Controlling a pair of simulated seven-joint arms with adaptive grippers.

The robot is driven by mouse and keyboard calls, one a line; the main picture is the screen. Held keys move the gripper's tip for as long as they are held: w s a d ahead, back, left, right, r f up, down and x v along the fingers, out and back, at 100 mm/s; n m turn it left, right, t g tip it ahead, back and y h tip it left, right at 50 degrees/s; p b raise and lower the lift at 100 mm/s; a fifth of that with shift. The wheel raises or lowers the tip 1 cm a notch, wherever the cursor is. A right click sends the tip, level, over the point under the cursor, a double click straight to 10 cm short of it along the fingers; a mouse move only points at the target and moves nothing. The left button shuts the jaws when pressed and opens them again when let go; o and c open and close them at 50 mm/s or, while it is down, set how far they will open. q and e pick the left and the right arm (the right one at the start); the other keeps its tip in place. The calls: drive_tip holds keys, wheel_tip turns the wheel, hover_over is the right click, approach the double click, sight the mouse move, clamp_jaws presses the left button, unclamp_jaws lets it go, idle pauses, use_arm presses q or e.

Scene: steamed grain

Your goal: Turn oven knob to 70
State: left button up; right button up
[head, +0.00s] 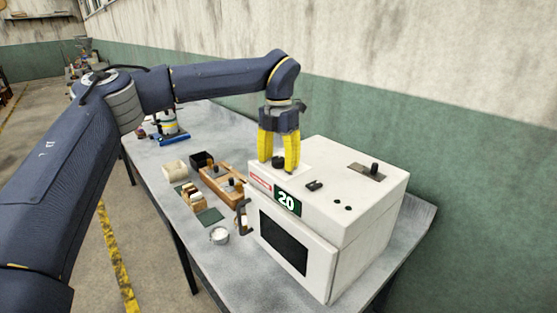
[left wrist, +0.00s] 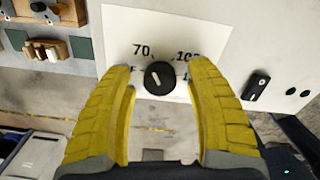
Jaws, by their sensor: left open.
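The white oven (head: 370,215) stands on the grey table, and its green display reads 20. The black round knob (head: 278,161) is on top of the oven at the left. In the left wrist view the knob (left wrist: 160,78) has a white pointer line and sits on a white dial plate (left wrist: 120,25) with "70" at its upper left and "100" at its upper right. Other dial marks are hidden by the fingers. My left gripper (head: 279,165) points down with its yellow fingers open on either side of the knob, with visible gaps in the left wrist view (left wrist: 162,85). My right gripper is not in view.
A black switch (head: 314,185) and a slider-like control (head: 368,171) are also on the oven top. A wall is behind.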

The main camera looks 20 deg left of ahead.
sight(279, 159)
use_arm(q)
wheel_tip(279, 159, up, 12)
idle(0.7)
drive_tip(key=shift+d, duration=0.1)
